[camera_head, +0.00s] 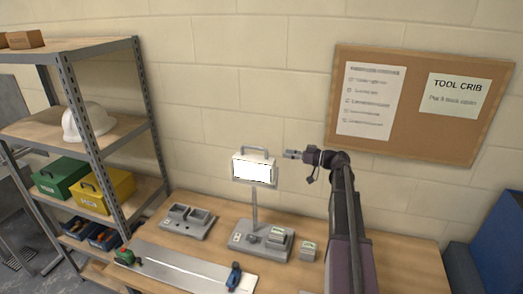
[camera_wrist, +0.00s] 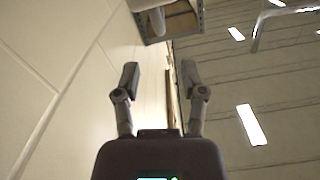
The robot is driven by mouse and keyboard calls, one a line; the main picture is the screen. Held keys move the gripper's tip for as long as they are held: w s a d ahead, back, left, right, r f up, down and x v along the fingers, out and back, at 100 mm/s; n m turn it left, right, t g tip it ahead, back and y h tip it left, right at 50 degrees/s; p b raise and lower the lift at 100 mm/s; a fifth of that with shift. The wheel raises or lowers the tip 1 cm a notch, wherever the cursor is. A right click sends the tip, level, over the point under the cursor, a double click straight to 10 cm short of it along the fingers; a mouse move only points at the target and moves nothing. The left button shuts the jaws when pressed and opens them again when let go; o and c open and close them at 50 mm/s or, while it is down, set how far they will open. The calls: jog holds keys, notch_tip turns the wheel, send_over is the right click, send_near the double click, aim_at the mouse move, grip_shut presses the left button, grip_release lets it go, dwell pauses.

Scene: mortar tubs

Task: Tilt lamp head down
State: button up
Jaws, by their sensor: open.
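The lamp head (camera_head: 240,161) is a pale box with a bright white front panel and a carry handle on top. It faces forward and stands upright on a thin grey post (camera_head: 254,212). The post rises from a grey base (camera_head: 244,240) on the wooden bench. My gripper (camera_head: 290,154) is in the air to the right of the lamp head, at about the height of its top, apart from it and pointing left. In the wrist view its two fingers (camera_wrist: 160,76) are spread with nothing between them. I cannot identify the lamp head in the wrist view.
A grey two-well unit (camera_head: 187,221) stands left on the bench (camera_head: 405,252). A long metal strip (camera_head: 185,266) with green and blue clamps lies in front. A small grey box (camera_head: 308,251) stands right of the base. A shelf (camera_head: 125,130) holds a white helmet (camera_head: 88,122).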

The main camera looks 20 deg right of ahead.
aim_at(261, 149)
jog(key=x, duration=1.1)
grip_shut()
